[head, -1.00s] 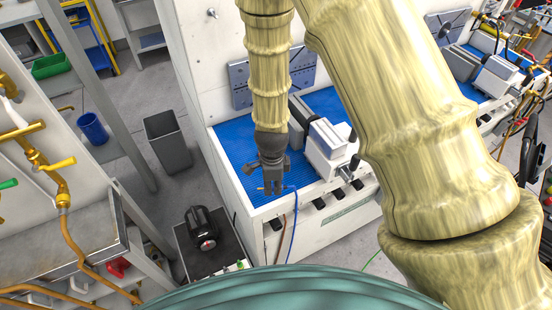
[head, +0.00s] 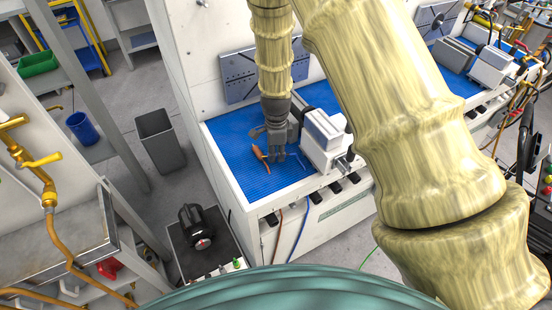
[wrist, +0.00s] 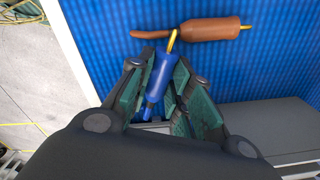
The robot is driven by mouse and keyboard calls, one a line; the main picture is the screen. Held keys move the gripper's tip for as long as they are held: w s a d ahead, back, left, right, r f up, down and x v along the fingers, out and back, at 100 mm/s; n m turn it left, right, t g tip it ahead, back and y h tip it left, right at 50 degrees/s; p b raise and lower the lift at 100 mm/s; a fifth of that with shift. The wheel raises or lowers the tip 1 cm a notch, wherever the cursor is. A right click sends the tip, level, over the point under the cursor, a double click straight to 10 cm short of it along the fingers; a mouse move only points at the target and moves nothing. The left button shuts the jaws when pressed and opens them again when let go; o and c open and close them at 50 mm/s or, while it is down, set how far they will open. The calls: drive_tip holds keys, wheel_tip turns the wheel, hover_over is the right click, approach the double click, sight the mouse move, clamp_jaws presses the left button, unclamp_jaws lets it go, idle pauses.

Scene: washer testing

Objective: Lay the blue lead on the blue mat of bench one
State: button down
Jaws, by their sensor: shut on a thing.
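My gripper (head: 277,156) is over the blue mat (head: 228,140) of the near bench. In the wrist view it is shut on the blue lead's plug (wrist: 160,78), a blue barrel with a yellow tip, held between the green-padded fingers. The plug itself is mostly hidden by the fingers in the head view. The blue cable (head: 299,232) hangs down the bench front. I cannot tell whether the plug touches the mat. A brown-orange lead (head: 260,154) lies on the mat beside the gripper; in the wrist view its plug (wrist: 213,30) lies just beyond the blue plug's tip.
A grey-and-white vise-like machine (head: 325,138) stands right of the gripper. A slotted grey plate (head: 252,78) is at the mat's back. A brown cable (head: 278,228) hangs over the front edge. The mat's left part is clear. A grey bin (head: 160,142) stands on the floor.

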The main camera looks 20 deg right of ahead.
wheel_tip(320, 180, down, 3)
drive_tip(key=shift+w+r+b, duration=0.1)
drive_tip(key=shift+r+b, duration=0.05)
drive_tip(key=shift+b, duration=0.5)
drive_tip(key=shift+r, duration=0.15)
drive_tip(key=c, duration=1.3)
unclamp_jaws()
wheel_tip(320, 180, up, 12)
drive_tip(key=b, duration=0.3)
drive_tip(key=shift+b, duration=0.3)
